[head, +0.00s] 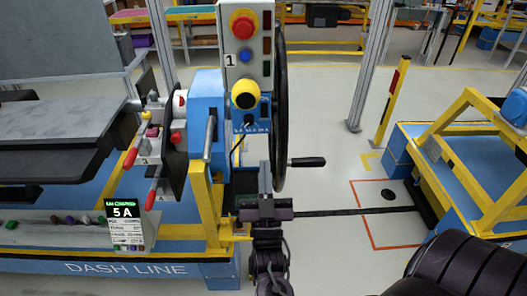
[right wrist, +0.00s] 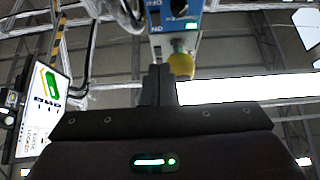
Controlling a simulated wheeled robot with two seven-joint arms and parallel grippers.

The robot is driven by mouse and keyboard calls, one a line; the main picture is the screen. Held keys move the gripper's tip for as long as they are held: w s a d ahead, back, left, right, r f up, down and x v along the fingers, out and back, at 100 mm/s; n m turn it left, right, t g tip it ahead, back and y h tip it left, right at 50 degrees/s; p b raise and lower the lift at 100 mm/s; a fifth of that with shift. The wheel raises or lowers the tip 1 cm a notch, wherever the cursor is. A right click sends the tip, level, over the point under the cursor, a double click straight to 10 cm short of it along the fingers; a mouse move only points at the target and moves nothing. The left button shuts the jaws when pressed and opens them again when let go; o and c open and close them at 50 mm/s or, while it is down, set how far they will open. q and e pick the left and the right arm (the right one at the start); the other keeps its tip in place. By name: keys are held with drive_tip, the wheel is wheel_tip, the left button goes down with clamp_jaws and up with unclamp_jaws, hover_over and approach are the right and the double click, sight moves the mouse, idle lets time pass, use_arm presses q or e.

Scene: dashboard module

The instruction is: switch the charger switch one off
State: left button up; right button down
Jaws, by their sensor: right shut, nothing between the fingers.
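A small blue panel (head: 251,113) with pale markings and a black switch (head: 248,122) sits below the yellow knob (head: 245,94) of a grey control box. I take the black switch to be the charger switch; its setting is too small to read. In the right wrist view a blue box (right wrist: 188,22) with a black knob (right wrist: 178,7) shows at the top, with the yellow knob (right wrist: 181,65) below it. My right gripper (head: 265,168) points up below the panel, shut and empty, apart from the switch. It also shows in the right wrist view (right wrist: 158,72).
The control box carries a red button (head: 242,26) and a blue button (head: 245,57). A large black wheel (head: 280,110) with a crank handle (head: 307,162) stands just right. Red-handled levers (head: 131,157) are at left. Open floor (head: 330,95) lies right of the wheel.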

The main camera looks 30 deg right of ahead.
sight(263, 111)
drive_tip(key=p+x, duration=0.1)
drive_tip(key=x, duration=0.3)
drive_tip(key=w+f+p+x, duration=0.1)
drive_tip(key=p+x, duration=0.1)
drive_tip(key=x, duration=0.1)
drive_tip(key=f+p+x, duration=0.1)
drive_tip(key=x, duration=0.3)
drive_tip(key=shift+w+d+p, duration=0.35)
drive_tip(key=shift+w+d, duration=0.1)
drive_tip(key=shift+d, duration=0.1)
